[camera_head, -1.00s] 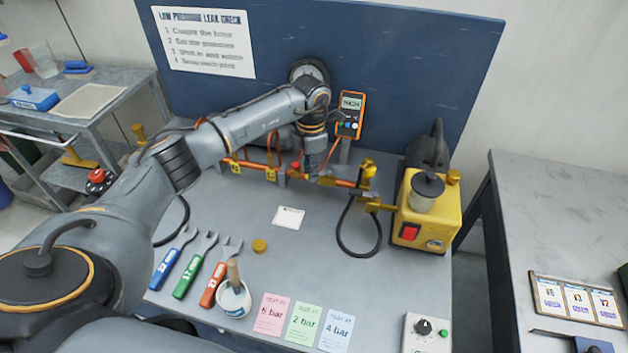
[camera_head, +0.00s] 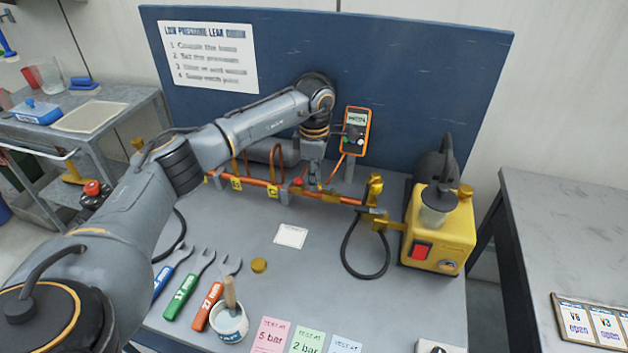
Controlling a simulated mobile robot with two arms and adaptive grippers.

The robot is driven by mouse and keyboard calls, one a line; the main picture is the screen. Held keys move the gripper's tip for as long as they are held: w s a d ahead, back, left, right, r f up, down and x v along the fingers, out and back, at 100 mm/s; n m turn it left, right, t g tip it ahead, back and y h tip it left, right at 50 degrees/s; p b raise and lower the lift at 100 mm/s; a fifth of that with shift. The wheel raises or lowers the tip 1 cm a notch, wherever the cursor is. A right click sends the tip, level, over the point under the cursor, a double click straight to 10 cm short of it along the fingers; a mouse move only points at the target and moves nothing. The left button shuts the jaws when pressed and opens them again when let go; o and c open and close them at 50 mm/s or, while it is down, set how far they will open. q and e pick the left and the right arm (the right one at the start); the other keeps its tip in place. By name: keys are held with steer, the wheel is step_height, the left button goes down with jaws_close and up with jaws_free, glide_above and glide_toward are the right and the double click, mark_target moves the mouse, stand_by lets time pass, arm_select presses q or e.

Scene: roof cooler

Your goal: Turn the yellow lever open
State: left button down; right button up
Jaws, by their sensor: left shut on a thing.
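An orange pipe (camera_head: 334,199) with yellow tags runs across the back of the grey bench. A yellow fitting (camera_head: 375,187) stands upright at its right end, with a yellow part (camera_head: 379,222) just below, beside the yellow pump. I cannot tell for sure which yellow part is the lever. My left gripper (camera_head: 313,188) points down at the pipe, left of the yellow fitting and apart from it. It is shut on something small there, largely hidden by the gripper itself. A red part (camera_head: 297,182) shows just left of it. My right gripper is out of view.
A yellow pump (camera_head: 432,235) with a red switch and a looped black hose (camera_head: 365,250) stands at right. An orange meter (camera_head: 356,130) is close behind my wrist. Wrenches, a white pot (camera_head: 229,322) and coloured cards lie in front. The bench's middle is mostly clear.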

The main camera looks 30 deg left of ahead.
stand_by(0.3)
arm_select(q)
steer(key=c, duration=1.3)
jaws_free()
steer(key=shift+d, duration=0.1)
step_height(320, 180, up, 12)
